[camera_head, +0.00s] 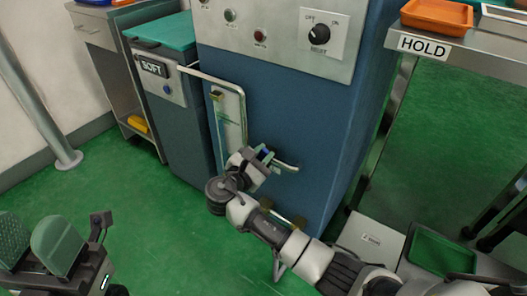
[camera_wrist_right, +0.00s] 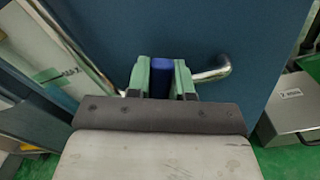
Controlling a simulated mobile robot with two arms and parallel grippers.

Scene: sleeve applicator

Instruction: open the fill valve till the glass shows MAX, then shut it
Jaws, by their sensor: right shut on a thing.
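The fill valve has a blue grip (camera_wrist_right: 161,78), seen in the right wrist view, and a bent metal pipe (camera_head: 286,166) comes out beside it on the blue cabinet front. My right gripper (camera_head: 264,153) is shut on the blue grip, with one green finger on each side. The tall sight glass (camera_head: 230,120) stands in a pale frame left of the valve; its level is too small to read. In the wrist view a green MAX mark (camera_wrist_right: 62,75) shows on it. My left gripper (camera_head: 33,242) is open and empty at the lower left, away from the valve.
A panel above has an OFF/ON RESET knob (camera_head: 319,34) and several small lamps. A SOFT unit (camera_head: 170,85) stands left. A HOLD shelf (camera_head: 455,48) with an orange tray (camera_head: 437,15) is right. A grey box (camera_head: 371,238) and green tray (camera_head: 440,252) lie lower right. Green floor is free at left.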

